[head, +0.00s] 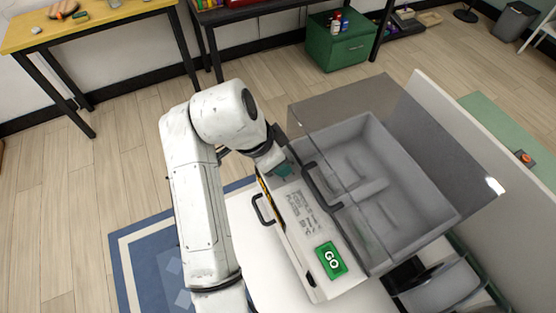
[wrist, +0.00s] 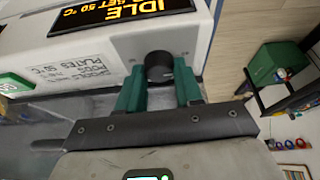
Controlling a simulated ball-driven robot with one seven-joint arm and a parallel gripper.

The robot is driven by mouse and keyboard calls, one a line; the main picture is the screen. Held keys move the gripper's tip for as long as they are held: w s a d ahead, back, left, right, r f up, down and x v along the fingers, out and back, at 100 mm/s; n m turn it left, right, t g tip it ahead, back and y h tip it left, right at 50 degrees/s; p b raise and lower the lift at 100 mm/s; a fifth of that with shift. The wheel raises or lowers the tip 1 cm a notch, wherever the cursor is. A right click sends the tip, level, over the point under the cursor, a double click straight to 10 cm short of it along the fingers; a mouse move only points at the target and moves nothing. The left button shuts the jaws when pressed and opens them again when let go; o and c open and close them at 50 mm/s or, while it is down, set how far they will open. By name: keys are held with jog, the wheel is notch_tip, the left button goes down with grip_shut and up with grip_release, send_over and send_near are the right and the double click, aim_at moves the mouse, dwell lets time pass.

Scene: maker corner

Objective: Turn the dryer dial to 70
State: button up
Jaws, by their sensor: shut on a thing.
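The dryer is a white machine (head: 318,258) with a grey basin and a clear lid, in the middle of the head view. In the wrist view its black round dial (wrist: 160,66) sits on the white panel between the green fingers of my gripper (wrist: 161,84), which is shut on it. The display (wrist: 125,14) above the dial reads "IDLE" and "SET 50 °C" in orange. In the head view my gripper (head: 284,169) is at the panel's far end, and my arm hides the dial there.
A green GO button (head: 331,261) is on the near end of the panel, with a dark handle (head: 321,188) beside the basin. A label (wrist: 70,72) next to the dial is partly readable. A green cabinet (head: 342,42) stands behind. Open floor lies left.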

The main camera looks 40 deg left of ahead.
jog(key=m+h, duration=0.1)
jog(key=m, duration=0.1)
jog(key=m+g+b, duration=0.1)
jog(key=m, duration=0.2)
jog(key=shift+w+a+m+h, duration=0.1)
jog(key=shift+a+m+h, duration=0.1)
jog(key=shift+m+h, duration=0.15)
jog(key=m, duration=0.2)
jog(key=m+g+h, duration=0.1)
jog(key=m, duration=0.1)
jog(key=shift+r+g+p, duration=0.1)
jog(key=shift+g+p, duration=0.2)
jog(key=shift+p, duration=0.05)
jog(key=shift+w+m+g+p, duration=0.15)
jog(key=shift+m+g+p, duration=0.25)
jog(key=shift+m, duration=0.75)
jog(key=o, duration=1)
jog(key=shift+a, duration=0.1)
jog(key=p+v, duration=0.2)
jog(key=v, duration=0.8)
jog(key=shift+a+r, duration=0.25)
